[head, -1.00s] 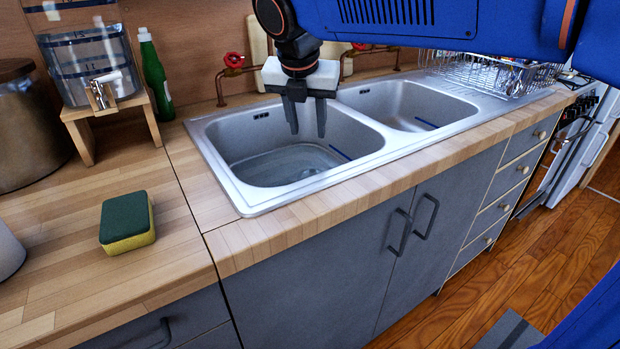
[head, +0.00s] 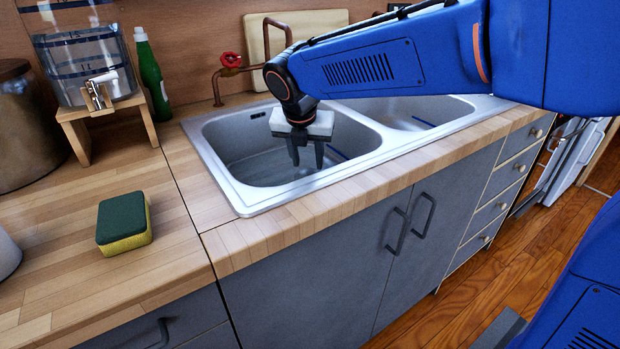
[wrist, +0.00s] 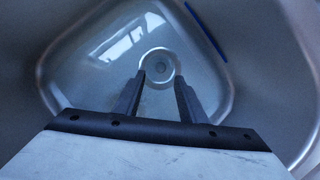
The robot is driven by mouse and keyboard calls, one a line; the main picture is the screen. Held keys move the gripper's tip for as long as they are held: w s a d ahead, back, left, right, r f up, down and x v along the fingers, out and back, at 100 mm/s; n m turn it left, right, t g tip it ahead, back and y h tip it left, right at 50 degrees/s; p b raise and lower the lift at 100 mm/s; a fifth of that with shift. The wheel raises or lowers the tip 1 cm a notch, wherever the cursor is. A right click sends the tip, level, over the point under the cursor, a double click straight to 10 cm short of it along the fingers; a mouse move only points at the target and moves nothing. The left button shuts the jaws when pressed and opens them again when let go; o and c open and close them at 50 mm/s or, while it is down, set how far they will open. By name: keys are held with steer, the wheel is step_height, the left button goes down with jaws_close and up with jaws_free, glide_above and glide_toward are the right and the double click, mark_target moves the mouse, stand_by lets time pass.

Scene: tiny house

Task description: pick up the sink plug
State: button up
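In the wrist view, a small round metal fitting, which looks like the sink plug (wrist: 161,66) in its drain, lies on the floor of the left sink basin (wrist: 95,75). I cannot tell plug from drain for certain. My gripper (head: 306,166) points down into the left basin (head: 235,155) in the head view, its two fingers apart with nothing between them. In the wrist view my gripper (wrist: 160,77) has its fingertips on either side of the plug's near edge in the picture, seemingly above it. In the head view the plug cannot be made out.
The sink's metal rim and the wooden counter (head: 60,285) surround the basin. A red-handled copper tap (head: 231,60) and a board stand behind it. A second basin (head: 420,112) is at right. A sponge (head: 124,222), green bottle (head: 150,75) and water dispenser are at left.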

mark_target(310, 170)
steer(key=x, duration=0.5)
steer(key=shift+w+d, duration=0.1)
steer(key=shift+w, duration=0.15)
steer(key=shift+r, duration=0.1)
jaws_close()
